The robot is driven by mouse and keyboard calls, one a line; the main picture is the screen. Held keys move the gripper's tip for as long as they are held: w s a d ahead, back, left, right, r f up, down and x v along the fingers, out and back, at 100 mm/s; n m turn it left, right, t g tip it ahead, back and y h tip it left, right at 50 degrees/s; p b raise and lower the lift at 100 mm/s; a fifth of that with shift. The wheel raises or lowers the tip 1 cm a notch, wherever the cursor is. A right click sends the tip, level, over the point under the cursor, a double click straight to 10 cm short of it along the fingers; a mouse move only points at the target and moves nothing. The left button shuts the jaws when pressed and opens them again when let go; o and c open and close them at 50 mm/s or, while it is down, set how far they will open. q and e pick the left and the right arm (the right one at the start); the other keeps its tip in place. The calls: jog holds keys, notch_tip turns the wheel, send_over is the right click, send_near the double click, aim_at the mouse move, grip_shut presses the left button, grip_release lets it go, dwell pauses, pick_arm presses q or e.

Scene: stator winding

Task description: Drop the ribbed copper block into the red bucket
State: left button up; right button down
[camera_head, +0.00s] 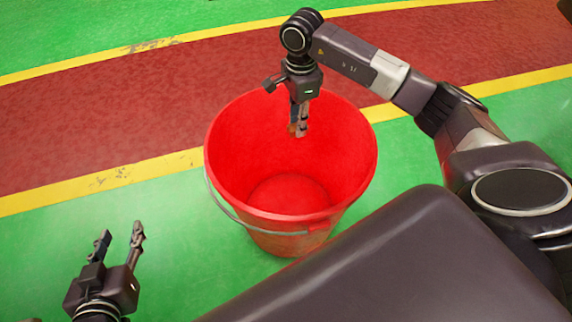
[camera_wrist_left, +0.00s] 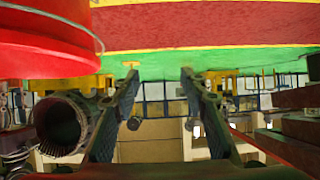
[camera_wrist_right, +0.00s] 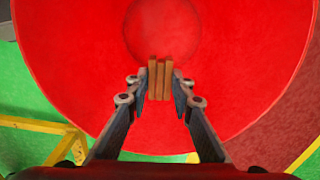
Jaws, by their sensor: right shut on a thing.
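The red bucket (camera_head: 223,176) stands on the floor in the middle of the head view, its mouth open upward and its inside empty. My right gripper (camera_head: 299,130) points down over the bucket's mouth, towards its far side. In the right wrist view my right gripper (camera_wrist_right: 160,85) is shut on the ribbed copper block (camera_wrist_right: 160,78), with the bucket's red inside (camera_wrist_right: 230,60) behind it. In the head view the block is mostly hidden by the fingers. My left gripper (camera_head: 121,232) is open and empty, left of and nearer than the bucket.
The bucket's thin wire handle (camera_head: 222,205) hangs down on its left front side. The floor is green (camera_head: 150,200), with a dark red lane (camera_head: 110,120) edged by yellow lines. Free floor lies left of the bucket.

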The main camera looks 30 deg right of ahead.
notch_tip(320, 180, down, 3)
jog(key=shift+r+b, duration=0.15)
jog(key=shift+b, duration=0.85)
pick_arm(q)
jog(key=w+d+r+t+h, duration=0.1)
jog(key=w+r+t, duration=0.1)
jog(key=r, duration=0.4)
jog(key=w+d+r+t+h, duration=0.1)
jog(key=r+t, duration=0.3)
jog(key=r, duration=0.1)
jog(key=shift+w+d+r, duration=0.25)
jog(key=shift+w+r, duration=0.1)
pick_arm(e)
jog(key=c, duration=1.6)
grip_release()
notch_tip(320, 180, up, 12)
pick_arm(q)
jog(key=shift+f, duration=0.1)
